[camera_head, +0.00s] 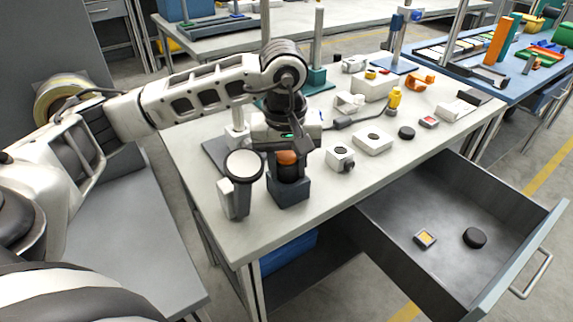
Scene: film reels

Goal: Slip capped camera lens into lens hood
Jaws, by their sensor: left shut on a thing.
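My left gripper (287,149) points down over the near part of the white workbench (210,150). It is shut on a dark cylinder with an orange-brown band (288,158), which looks like the capped camera lens. The cylinder's lower end is at a dark blue-grey square block (288,191) on the bench. The lens hood cannot be told apart clearly; a dark round part (289,172) shows at the top of the block, and I cannot tell how far the lens is inside it. My right gripper is not in view.
A grey stand with a round pale top (244,165) is close left of the block. An open drawer (400,205) at front right holds a black disc (474,238) and a small yellow-centred square (425,238).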

